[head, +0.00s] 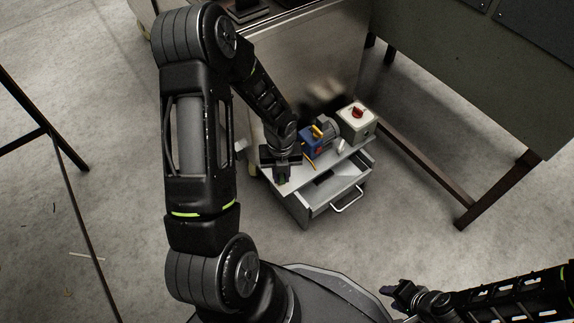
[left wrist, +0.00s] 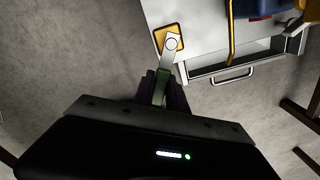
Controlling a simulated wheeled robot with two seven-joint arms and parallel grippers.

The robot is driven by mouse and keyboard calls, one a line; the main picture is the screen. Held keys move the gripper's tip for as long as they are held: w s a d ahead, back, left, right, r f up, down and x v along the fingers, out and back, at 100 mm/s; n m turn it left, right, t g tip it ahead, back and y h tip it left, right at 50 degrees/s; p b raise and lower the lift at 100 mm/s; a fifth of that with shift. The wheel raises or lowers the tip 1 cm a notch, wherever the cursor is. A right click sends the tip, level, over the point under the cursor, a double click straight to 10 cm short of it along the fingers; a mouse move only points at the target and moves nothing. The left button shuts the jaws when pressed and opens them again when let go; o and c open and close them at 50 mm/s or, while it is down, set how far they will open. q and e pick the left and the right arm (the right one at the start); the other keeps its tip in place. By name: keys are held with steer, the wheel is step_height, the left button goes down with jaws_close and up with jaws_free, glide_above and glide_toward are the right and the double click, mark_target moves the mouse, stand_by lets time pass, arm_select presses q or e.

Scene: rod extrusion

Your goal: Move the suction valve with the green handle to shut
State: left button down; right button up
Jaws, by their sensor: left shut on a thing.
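The suction valve shows in the left wrist view as a yellow square base with a round pivot (left wrist: 171,44) and a pale lever ending in a green handle (left wrist: 161,88). My left gripper (left wrist: 162,90) is shut on the green handle, with its dark fingers on either side of it. In the head view, my left gripper (head: 282,178) is over the left front of the small cabinet top, and a bit of green shows at its fingertips. The valve base is hidden there by the gripper. My right gripper (head: 392,290) is at the lower right, away from the cabinet; its jaw opening is unclear.
The small cabinet (head: 300,208) has a partly open drawer with a handle (head: 348,200). On its top stand a blue and grey pump (head: 318,140) with yellow parts and a box with a red knob (head: 358,112). A table with brown legs (head: 490,190) stands at right.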

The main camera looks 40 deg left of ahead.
arm_select(q)
steer(key=shift+s+a+r+m+p, duration=0.15)
steer(key=shift+s+a+m+p, duration=0.1)
steer(key=shift+m+p, duration=0.5)
steer(key=shift+a+m+p, duration=0.15)
steer(key=shift+m+p, duration=0.1)
steer(key=shift+p, duration=0.05)
steer(key=shift+s+a+m+p, duration=0.3)
steer(key=shift+a+m+p, duration=0.1)
steer(key=shift+m+p, duration=0.7)
